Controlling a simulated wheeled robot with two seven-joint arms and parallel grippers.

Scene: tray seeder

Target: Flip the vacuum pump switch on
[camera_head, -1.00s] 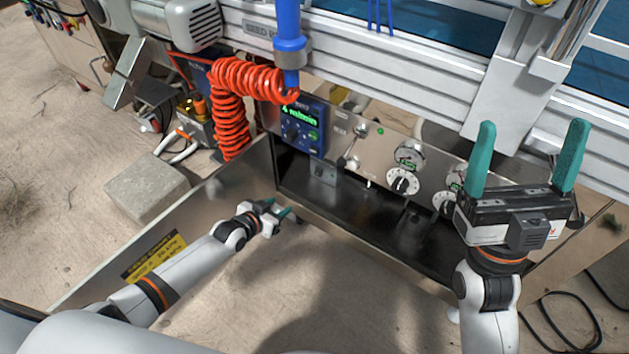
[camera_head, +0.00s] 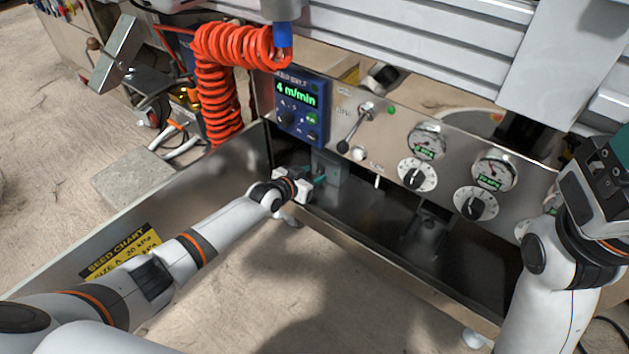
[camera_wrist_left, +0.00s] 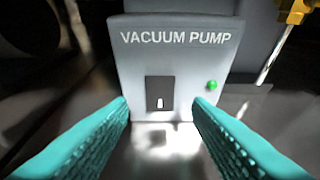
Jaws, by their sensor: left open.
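The vacuum pump box (camera_wrist_left: 168,65) is a grey housing labelled VACUUM PUMP, facing me in the left wrist view. Its switch (camera_wrist_left: 160,102) is a small pale lever low in a dark plate. A green lamp (camera_wrist_left: 212,86) is to the right of the switch. In the head view the box (camera_head: 330,167) sits inside the metal bay below the control panel. My left gripper (camera_head: 318,181) is open and empty just in front of it, its teal fingers (camera_wrist_left: 162,130) either side of the switch and apart from it. My right gripper (camera_head: 603,180) is partly cut off at the right edge.
The panel (camera_head: 388,140) above carries a blue display (camera_head: 301,108), a lever (camera_head: 354,128), gauges and dials. The bay's metal side wall (camera_head: 190,190) runs along my left arm. An orange coiled hose (camera_head: 218,95) hangs upper left.

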